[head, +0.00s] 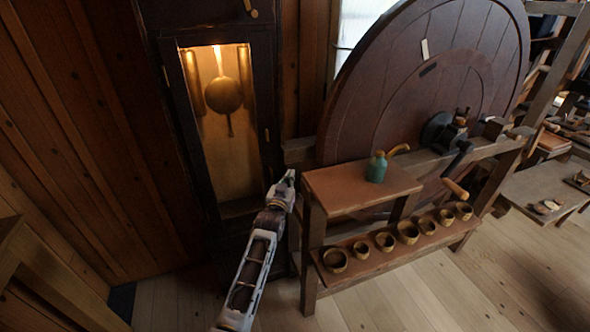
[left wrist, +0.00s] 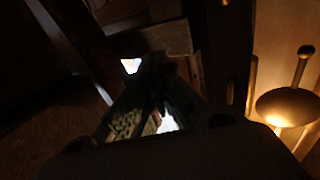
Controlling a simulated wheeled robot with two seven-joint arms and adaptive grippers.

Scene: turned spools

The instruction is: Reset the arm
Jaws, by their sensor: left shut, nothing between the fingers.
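My left arm comes up from the bottom of the head view, and its gripper (head: 286,180) is shut and empty. The gripper is just left of the small wooden shelf and in front of the dark clock case. In the dim left wrist view the fingers (left wrist: 152,95) lie close together with nothing seen between them. My right gripper is not in view.
A tall clock case (head: 268,110) holds a lit pendulum (head: 224,94). Several small bowls (head: 408,232) stand on a lower plank, before a large wooden wheel (head: 400,70). The floor (head: 420,300) in front is clear.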

